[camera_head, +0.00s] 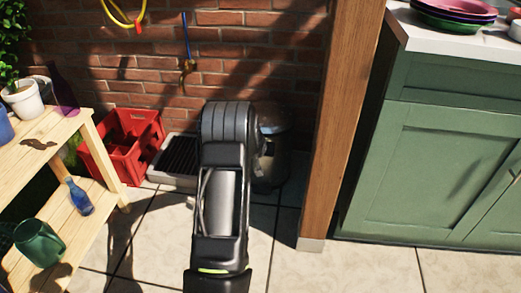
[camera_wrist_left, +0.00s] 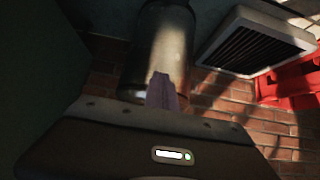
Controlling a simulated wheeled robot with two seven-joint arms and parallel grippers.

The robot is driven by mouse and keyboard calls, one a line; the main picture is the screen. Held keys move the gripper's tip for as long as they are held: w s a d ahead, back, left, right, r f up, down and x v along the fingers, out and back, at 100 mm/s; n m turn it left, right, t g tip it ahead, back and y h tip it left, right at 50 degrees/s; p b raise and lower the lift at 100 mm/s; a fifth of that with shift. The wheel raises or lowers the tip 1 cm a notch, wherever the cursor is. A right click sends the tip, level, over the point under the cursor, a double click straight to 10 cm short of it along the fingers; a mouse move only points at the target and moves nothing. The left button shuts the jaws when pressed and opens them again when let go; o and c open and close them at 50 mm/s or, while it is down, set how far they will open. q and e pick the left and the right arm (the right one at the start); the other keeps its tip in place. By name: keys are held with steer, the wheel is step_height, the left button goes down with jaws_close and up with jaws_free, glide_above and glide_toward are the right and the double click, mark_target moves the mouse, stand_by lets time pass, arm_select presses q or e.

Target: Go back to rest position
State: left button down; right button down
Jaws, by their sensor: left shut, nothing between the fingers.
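My left gripper (camera_wrist_left: 163,84) shows in the left wrist view with its fingers together and nothing between them. Beyond the fingers is a metal bin (camera_wrist_left: 163,45), which also shows in the head view (camera_head: 272,160), partly hidden. In the head view a black arm of mine reaches up from the bottom middle towards the brick wall, and no gripper fingers are visible there. My right gripper is in neither view.
A wooden shelf (camera_head: 98,143) stands at left with a blue bottle (camera_head: 79,196) and a green pot (camera_head: 39,241). A wooden post (camera_head: 340,120) and green cabinet (camera_head: 430,165) stand right.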

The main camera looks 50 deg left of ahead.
arm_select(q)
steer(key=shift+s+d+f, duration=0.15)
steer(key=shift+s+d, duration=0.15)
steer(key=shift+s, duration=0.05)
stand_by(0.5)
